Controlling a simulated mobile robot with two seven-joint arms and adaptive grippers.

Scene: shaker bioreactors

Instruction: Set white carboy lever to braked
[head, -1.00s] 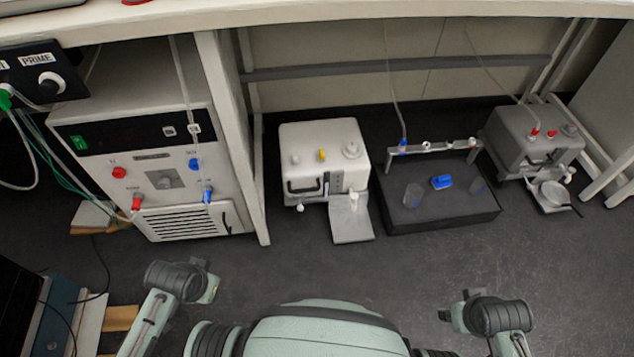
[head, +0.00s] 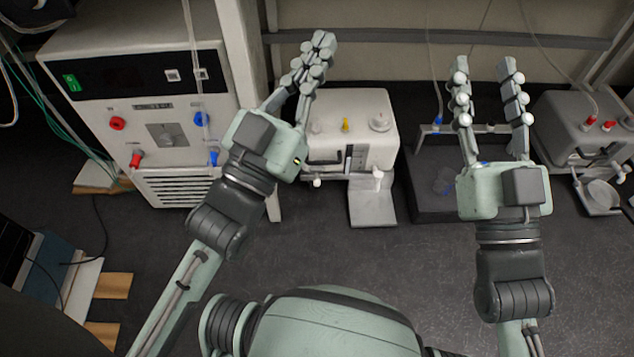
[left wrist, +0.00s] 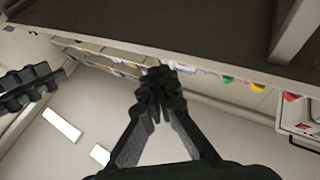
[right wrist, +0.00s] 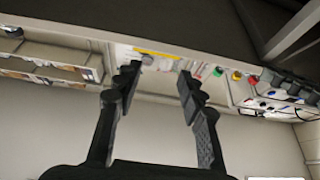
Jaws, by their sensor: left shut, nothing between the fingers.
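The white carboy (head: 343,138) is a boxy white container under the bench, with a yellow knob and a round cap on top. A dark slotted strip with a small white lever or tap (head: 377,175) is on its front; the lever's setting is too small to tell. My left gripper (head: 322,45) is shut and empty, raised in front of the carboy's left side and hiding part of it. It also shows shut in the left wrist view (left wrist: 158,75). My right gripper (head: 484,68) is open and empty, raised over the dark platform. It also shows open in the right wrist view (right wrist: 158,72).
A white panel cabinet (head: 100,50) with red and blue fittings stands at left, beside a bench leg (head: 238,65). A grey carboy (head: 570,125) stands at far right. A dark platform (head: 425,195) sits between the carboys.

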